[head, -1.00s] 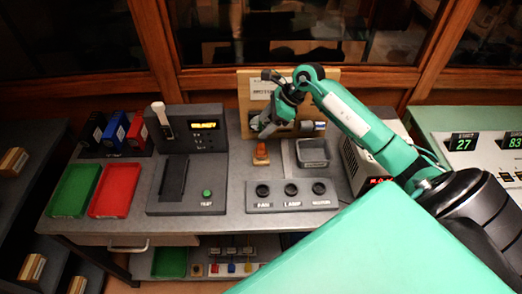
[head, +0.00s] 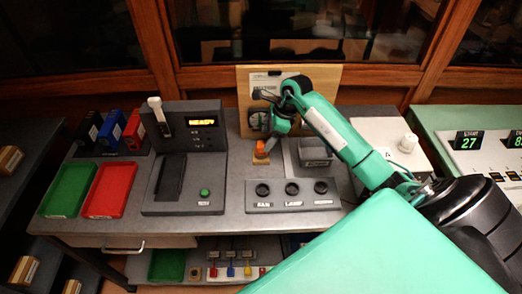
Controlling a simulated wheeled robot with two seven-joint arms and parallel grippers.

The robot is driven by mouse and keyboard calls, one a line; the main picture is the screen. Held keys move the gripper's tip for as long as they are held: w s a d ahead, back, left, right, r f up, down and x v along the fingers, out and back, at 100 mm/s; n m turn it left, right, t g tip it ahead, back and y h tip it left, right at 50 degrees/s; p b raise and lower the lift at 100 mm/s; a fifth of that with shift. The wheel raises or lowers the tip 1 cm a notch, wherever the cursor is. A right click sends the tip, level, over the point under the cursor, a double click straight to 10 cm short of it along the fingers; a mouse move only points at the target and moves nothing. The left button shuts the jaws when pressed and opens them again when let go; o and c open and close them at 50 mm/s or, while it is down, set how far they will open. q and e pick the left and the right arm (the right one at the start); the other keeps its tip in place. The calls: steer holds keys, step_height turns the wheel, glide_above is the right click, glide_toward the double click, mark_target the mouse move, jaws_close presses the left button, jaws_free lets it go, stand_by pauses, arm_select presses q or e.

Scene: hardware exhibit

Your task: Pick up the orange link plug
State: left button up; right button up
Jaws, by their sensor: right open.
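The orange link plug (head: 261,147) stands upright on a small wooden base on the grey bench, left of a grey bin. My right gripper (head: 268,134) hangs above and just behind the plug, pointing down, in front of the wooden board. It is open, and I see nothing between its fingers. Whether a finger touches the plug cannot be told at this size. My left gripper is not in view.
A panel with three round sockets (head: 292,195) lies in front of the plug. A dark tester (head: 207,135) with a lit display stands to the left. Red (head: 110,190) and green (head: 67,190) trays lie farther left. A white box (head: 392,140) stands at right.

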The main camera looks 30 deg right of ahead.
mark_target(262, 144)
steer(key=b+x, duration=0.1)
steer(key=x, duration=0.2)
steer(key=shift+a+f, duration=0.25)
steer(key=shift+f, duration=0.05)
steer(key=shift+w+f, duration=0.1)
steer(key=shift+f, duration=0.05)
steer(key=c, duration=1.1)
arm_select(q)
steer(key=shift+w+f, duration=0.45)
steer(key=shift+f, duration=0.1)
